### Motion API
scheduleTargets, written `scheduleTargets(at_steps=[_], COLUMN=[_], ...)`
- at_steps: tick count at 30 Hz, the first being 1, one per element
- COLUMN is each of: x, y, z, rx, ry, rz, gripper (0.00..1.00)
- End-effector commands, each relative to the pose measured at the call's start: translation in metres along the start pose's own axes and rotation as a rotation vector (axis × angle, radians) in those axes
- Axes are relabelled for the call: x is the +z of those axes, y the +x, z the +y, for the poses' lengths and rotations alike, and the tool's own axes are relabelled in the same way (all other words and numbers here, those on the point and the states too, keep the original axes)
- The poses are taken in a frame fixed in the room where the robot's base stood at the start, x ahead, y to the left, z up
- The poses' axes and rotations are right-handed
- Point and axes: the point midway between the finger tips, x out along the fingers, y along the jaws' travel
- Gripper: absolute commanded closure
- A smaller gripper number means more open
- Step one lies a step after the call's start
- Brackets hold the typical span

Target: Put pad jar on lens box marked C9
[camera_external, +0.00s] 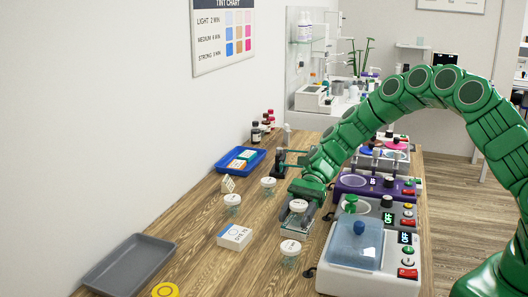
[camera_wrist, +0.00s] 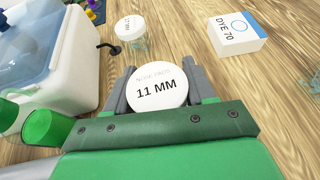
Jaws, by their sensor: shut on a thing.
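My gripper (camera_external: 302,192) is shut on a clear jar with a white lid (camera_external: 298,205), over the wooden counter. In the wrist view the lid (camera_wrist: 157,88) sits between the two grey fingers and reads "NOSE PADS 11 MM". The jar's lower part is hidden there, and I cannot tell whether it touches the counter. A white box (camera_external: 235,235) with a blue mark lies to the left of the gripper; in the wrist view this box (camera_wrist: 240,35) reads "DYE 70". I can read no C9 mark on any box.
Other white-lidded jars stand near: one in front (camera_external: 290,248), one left (camera_external: 232,200), one behind (camera_external: 268,183). A white machine with a blue lid (camera_external: 355,245) is close on the right. A grey tray (camera_external: 128,264) and a blue tray (camera_external: 226,164) lie along the wall.

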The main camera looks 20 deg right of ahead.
Motion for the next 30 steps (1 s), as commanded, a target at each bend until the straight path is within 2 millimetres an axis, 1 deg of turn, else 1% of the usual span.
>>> scheduleTargets(at_steps=[9,10,12,15,26,30], x=[-0.002,-0.002,-0.002,-0.002,0.001,0.0], y=[0.001,0.001,0.001,0.001,-0.001,-0.016], z=[0.0,0.0,0.0,0.0,0.0,-0.001], rx=[-0.001,-0.001,-0.001,-0.001,-0.001,-0.004], ry=[0.0,0.0,0.0,0.0,0.0,0.001], rz=[0.0,0.0,0.0,0.0,0.0,0.001], gripper=[0.76,0.44,0.34,0.2,0.2,0.2])
